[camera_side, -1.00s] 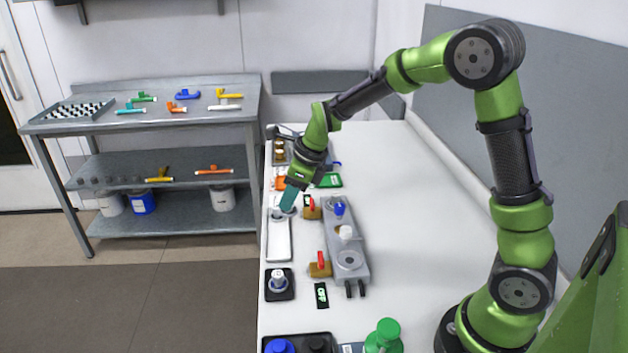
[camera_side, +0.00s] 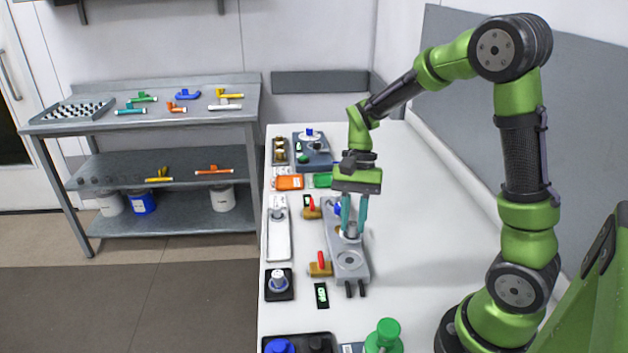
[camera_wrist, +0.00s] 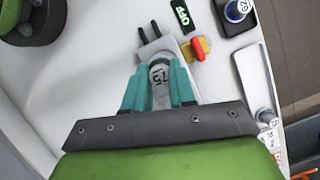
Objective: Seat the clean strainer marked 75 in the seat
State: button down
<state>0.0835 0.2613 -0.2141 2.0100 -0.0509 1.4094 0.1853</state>
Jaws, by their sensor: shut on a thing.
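My gripper (camera_side: 353,230) has its teal fingers pointing down over the grey block (camera_side: 349,272). They are shut on a pale round piece (camera_side: 347,234) at the middle of the block. In the wrist view the piece (camera_wrist: 160,78) shows between the fingers with a marking that looks like 75. Whether it rests in the block or is lifted, I cannot tell. A round opening (camera_side: 349,260) shows nearer the front of the block. A small round piece (camera_side: 277,214) sits on the white tray (camera_side: 278,245). Another capped piece (camera_side: 279,281) stands on a black pad; its marking is unclear.
Red-handled valves (camera_side: 320,262) stick out on the block's left side. A black OFF sign (camera_side: 321,295) lies nearby. A green-capped bottle (camera_side: 386,335) and a dark tray with a blue item (camera_side: 279,346) stand at the front. The bench right of the block is clear.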

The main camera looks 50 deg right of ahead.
send_over(350, 259)
jog(key=shift+f, duration=3)
jog(key=shift+f, duration=0.4)
jog(key=c, duration=0.8)
grip_release()
jog(key=shift+c, duration=0.2)
jog(key=o, duration=0.3)
jog(key=shift+r, duration=0.15)
jog(key=shift+r, duration=3.6)
